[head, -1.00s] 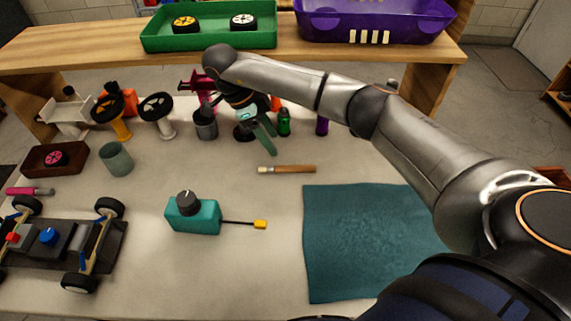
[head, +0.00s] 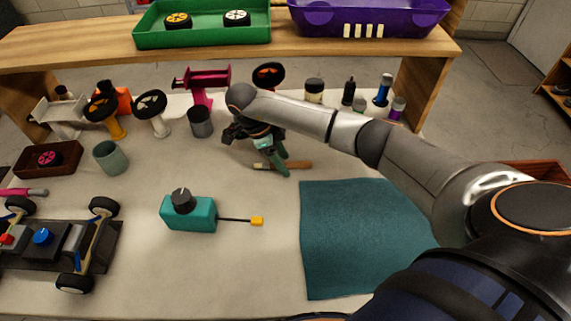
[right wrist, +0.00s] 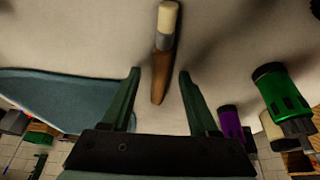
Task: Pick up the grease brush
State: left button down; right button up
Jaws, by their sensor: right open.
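The grease brush has a brown wooden handle (head: 296,165) and lies on the pale table just behind the teal cloth. In the right wrist view the brush (right wrist: 161,75) shows its pale bristle end, a grey band and the brown handle. My right gripper (head: 282,170) is over the brush and hides part of it in the head view. In the right wrist view the right gripper (right wrist: 160,75) is open, with the handle between its two green fingers and a gap on each side. I cannot tell its exact height. My left gripper is not in view.
A teal cloth (head: 355,240) lies in front of the brush. A teal box with a dial (head: 190,213) and a yellow-tipped lead stands front left. A grey cup (head: 200,122) and several bottles stand behind. A car chassis (head: 60,245) is at the left.

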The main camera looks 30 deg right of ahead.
grip_shut()
dwell(0.3)
dwell(0.4)
